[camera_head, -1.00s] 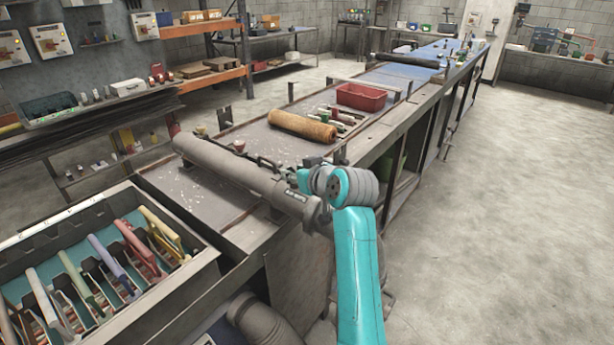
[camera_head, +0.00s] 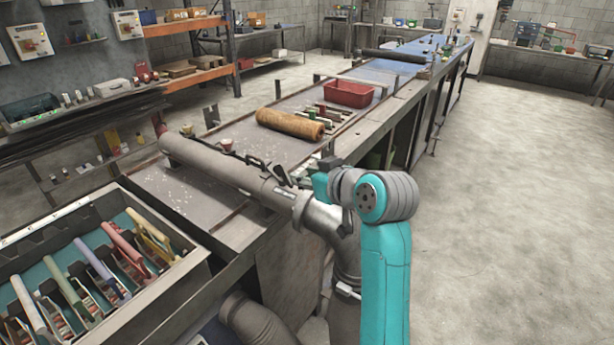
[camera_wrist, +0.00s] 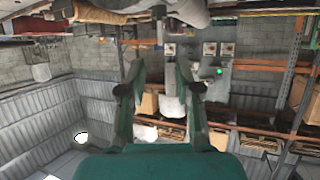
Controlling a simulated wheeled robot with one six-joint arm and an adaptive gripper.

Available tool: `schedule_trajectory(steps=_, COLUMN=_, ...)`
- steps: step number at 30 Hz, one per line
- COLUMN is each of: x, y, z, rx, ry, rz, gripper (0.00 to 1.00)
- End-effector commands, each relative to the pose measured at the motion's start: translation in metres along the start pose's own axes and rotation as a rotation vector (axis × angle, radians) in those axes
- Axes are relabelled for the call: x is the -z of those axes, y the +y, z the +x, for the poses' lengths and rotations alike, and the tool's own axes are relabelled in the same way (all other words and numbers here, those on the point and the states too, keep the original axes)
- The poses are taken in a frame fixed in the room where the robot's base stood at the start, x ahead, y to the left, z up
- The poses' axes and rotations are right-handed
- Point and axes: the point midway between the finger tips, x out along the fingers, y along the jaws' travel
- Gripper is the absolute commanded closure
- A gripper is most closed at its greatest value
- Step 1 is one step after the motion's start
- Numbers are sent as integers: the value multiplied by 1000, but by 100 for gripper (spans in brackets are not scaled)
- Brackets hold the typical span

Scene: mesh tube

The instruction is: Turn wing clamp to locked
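The tube also shows along the top of this view (camera_wrist: 150,6), which looks upside down. A small pale upright piece (camera_wrist: 159,33) extends from it, beyond the fingertips.
A tan roll (camera_head: 290,124) and a red bin (camera_head: 349,94) lie farther back on the bench (camera_head: 200,192). A tray (camera_head: 190,272) of coloured-handled tools stands at the lower left. Open floor (camera_head: 520,190) is on the right.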

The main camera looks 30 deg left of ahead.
Motion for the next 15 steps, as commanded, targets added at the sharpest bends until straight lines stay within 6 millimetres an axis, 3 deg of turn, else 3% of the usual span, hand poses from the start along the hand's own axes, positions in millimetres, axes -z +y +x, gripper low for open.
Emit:
schedule_trajectory(steps=7, x=8, y=4, z=14, rx=3, ry=-66, rz=-5, gripper=67)
schedule_trajectory(steps=15, x=34, y=12, z=50, rx=7, ry=-361, rz=-13, gripper=67)
